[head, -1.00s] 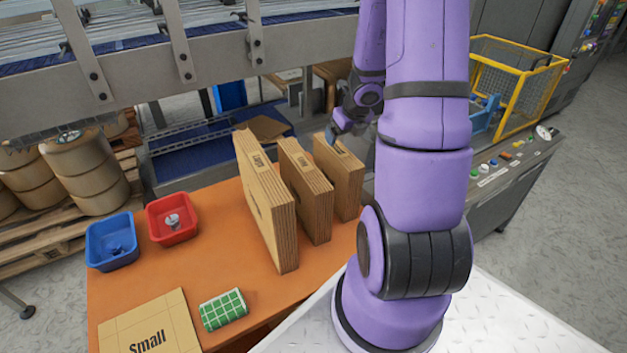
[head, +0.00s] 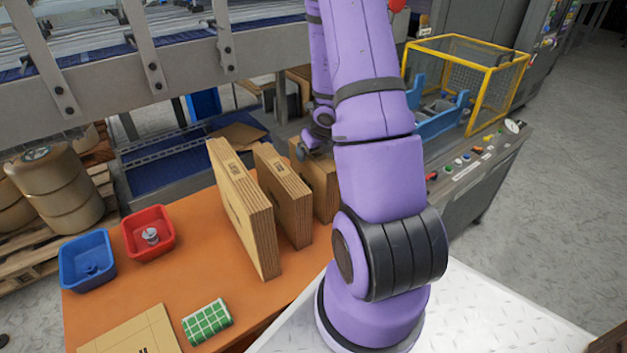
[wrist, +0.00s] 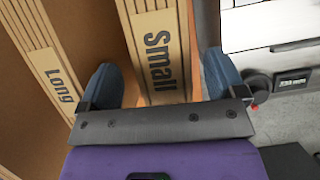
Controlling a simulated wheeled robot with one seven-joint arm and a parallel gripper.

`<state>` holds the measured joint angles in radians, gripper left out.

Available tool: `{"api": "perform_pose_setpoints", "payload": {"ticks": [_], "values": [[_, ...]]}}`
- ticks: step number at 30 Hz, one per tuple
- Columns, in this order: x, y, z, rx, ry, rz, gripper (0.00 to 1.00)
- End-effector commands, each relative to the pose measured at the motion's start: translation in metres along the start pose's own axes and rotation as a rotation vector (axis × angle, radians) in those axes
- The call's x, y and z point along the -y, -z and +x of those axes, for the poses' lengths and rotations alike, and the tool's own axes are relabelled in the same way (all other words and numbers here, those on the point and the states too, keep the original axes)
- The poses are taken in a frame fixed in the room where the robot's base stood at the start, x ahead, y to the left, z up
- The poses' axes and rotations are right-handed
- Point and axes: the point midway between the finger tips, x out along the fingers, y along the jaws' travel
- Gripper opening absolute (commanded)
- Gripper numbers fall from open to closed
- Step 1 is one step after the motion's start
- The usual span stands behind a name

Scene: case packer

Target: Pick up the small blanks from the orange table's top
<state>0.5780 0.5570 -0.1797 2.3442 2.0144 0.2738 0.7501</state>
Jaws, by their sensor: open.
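The small blanks (wrist: 158,50) are a cardboard stack marked "Small", standing on edge on the orange table (head: 185,265). In the head view the small blanks (head: 323,185) are the rightmost of three stacks, partly hidden by my arm. My gripper (wrist: 160,85) is open, with one blue finger on each side of the small stack in the wrist view. I cannot tell whether the fingers touch it. In the head view my gripper is mostly hidden behind my arm.
Two other stacks stand to the left: a middle one (head: 285,195) and a larger one (head: 243,205); the wrist view shows one marked "Long" (wrist: 55,80). Red (head: 148,235) and blue (head: 88,262) bins, a green checked item (head: 207,321) and a flat cardboard sheet (head: 130,335) lie farther left.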

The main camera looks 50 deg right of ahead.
Motion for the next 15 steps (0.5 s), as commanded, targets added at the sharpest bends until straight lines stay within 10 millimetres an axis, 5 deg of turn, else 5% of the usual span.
{"api": "perform_pose_setpoints", "payload": {"ticks": [7,15], "values": [[0.001,-0.002,0.031,-0.002,-0.002,-0.002,0.89],[0.002,-0.002,0.040,0.001,0.000,-0.001,0.89]]}}
